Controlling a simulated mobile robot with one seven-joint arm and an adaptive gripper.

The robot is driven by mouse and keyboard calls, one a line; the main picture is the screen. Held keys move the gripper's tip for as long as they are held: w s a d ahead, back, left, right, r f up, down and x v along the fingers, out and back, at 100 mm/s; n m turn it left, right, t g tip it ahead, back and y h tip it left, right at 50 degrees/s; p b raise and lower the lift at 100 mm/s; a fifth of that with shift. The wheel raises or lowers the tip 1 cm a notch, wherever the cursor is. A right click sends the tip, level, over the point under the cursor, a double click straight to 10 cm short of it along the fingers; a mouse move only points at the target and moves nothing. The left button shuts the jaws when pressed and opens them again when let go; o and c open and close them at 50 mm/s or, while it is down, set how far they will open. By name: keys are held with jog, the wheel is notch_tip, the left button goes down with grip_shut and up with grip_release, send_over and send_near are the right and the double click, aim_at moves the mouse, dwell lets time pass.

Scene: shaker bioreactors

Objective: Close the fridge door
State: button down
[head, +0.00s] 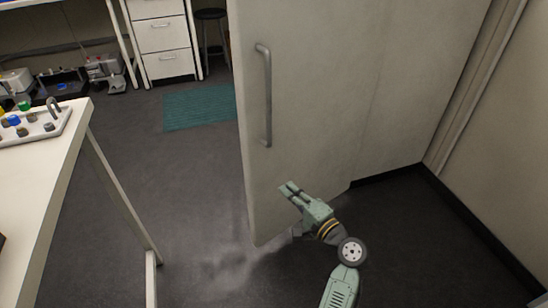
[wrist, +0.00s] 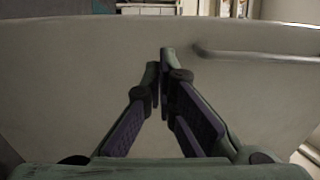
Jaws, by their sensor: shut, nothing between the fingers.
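The fridge door (head: 320,90) is a large pale grey panel standing ajar, its free edge toward the left in the head view. A vertical metal bar handle (head: 265,95) sits near that edge. My gripper (head: 286,188) is shut and empty, low in front of the door's face and below the handle. In the wrist view the fingertips (wrist: 165,58) point at the door surface (wrist: 70,75), with the handle (wrist: 250,55) to their right. I cannot tell whether the fingertips touch the door. The fridge interior is hidden behind the door.
A white table (head: 60,160) with a tray of small items (head: 35,125) stands at left. A teal mat (head: 198,104), a drawer cabinet (head: 162,40) and a stool (head: 211,30) are at the back. A wall (head: 500,150) closes off the right. The dark floor between table and door is clear.

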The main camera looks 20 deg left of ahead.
jog(key=p, duration=0.3)
send_near(257, 160)
jog(key=x, duration=0.7)
jog(key=shift+a, duration=0.1)
